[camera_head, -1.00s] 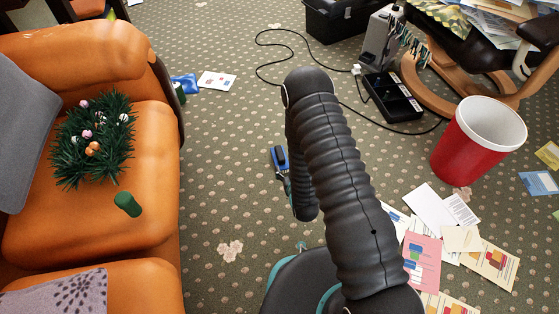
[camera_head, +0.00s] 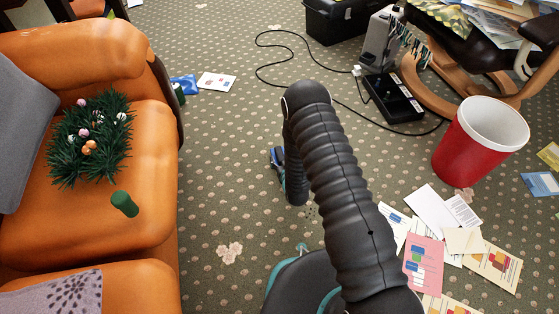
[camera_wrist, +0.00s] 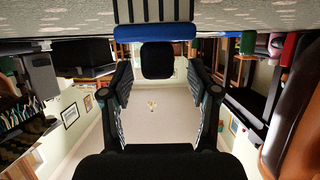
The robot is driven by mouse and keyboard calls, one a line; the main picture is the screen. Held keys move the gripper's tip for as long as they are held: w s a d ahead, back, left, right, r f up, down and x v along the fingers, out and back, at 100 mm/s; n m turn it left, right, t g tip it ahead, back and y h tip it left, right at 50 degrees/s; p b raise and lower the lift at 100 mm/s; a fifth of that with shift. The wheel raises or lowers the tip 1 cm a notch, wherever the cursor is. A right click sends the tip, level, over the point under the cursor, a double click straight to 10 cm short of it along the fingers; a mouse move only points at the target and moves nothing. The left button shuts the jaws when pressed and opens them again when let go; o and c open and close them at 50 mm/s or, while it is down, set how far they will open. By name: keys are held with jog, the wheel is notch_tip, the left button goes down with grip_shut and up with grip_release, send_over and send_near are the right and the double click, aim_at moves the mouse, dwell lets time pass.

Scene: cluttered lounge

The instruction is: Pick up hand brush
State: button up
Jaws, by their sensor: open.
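The hand brush, a small blue and black thing (camera_head: 277,157), lies on the carpet just left of my lower arm in the head view, which partly hides it. In the wrist view, a blue bar (camera_wrist: 155,32) with a black block under it and black ribs above shows ahead of my gripper and looks like the brush. My gripper (camera_wrist: 157,75) is open, one finger on each side, with the black block between or just beyond the fingertips. I cannot tell whether they touch it. My arm mostly hides the gripper in the head view.
An orange armchair (camera_head: 150,205) with a green plant piece (camera_head: 90,138) stands at left. A red bin (camera_head: 465,150), scattered papers (camera_head: 425,262) and a black power strip (camera_head: 393,97) with cables are at right. Carpet left of my arm is mostly clear.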

aim_at(281, 156)
jog(key=shift+x, duration=1.85)
jog(key=shift+r, duration=0.1)
grip_shut()
jog(key=shift+r, duration=0.15)
